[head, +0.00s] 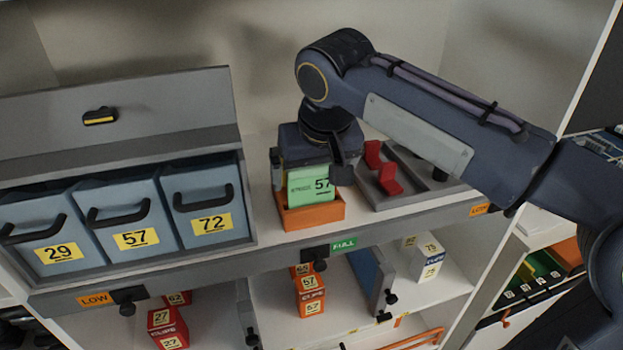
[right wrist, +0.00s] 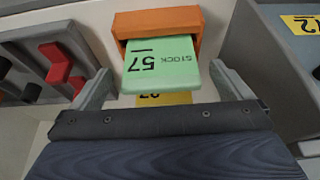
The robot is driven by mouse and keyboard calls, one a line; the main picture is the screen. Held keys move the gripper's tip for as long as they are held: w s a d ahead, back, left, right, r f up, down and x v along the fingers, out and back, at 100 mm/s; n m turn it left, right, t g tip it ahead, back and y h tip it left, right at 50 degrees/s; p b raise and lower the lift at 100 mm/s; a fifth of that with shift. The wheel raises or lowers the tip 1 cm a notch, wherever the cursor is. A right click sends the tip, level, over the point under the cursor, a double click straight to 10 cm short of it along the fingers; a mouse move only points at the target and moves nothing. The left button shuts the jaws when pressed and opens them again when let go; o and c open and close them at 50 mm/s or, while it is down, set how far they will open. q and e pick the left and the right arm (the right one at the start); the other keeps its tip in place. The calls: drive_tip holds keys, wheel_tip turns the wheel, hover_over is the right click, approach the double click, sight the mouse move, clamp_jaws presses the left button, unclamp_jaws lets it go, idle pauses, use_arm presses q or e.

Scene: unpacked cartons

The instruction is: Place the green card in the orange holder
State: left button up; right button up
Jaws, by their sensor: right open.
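The green card (head: 309,186), marked 57, stands in the orange holder (head: 312,217) on the shelf in the head view. In the right wrist view the green card (right wrist: 162,66) shows upside down, with its lower part inside the orange holder (right wrist: 158,22). My right gripper (head: 309,170) is at the card's upper end. Its fingers are open, one on each side of the card, with gaps visible in the wrist view (right wrist: 160,85). My left gripper is not in view.
A grey tray with red pieces (head: 381,168) is right of the holder. Blue bins (head: 200,203) marked 29, 57 and 72 stand on the left under a raised grey lid (head: 120,110). Small numbered boxes (head: 309,290) sit on the shelf below.

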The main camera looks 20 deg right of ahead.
drive_tip(key=v, duration=0.9)
drive_tip(key=s+d+f+y, duration=0.1)
drive_tip(key=s+d+f, duration=0.6)
drive_tip(key=f, duration=0.4)
drive_tip(key=s+f+m+t+y, duration=0.1)
drive_tip(key=s+f+m+y, duration=0.1)
drive_tip(key=s+f, duration=0.8)
wheel_tip(320, 180, down, 4)
drive_tip(key=shift+s+d+f+y+p, duration=0.2)
drive_tip(key=shift+s+y+p, duration=0.1)
drive_tip(key=shift+p, duration=0.15)
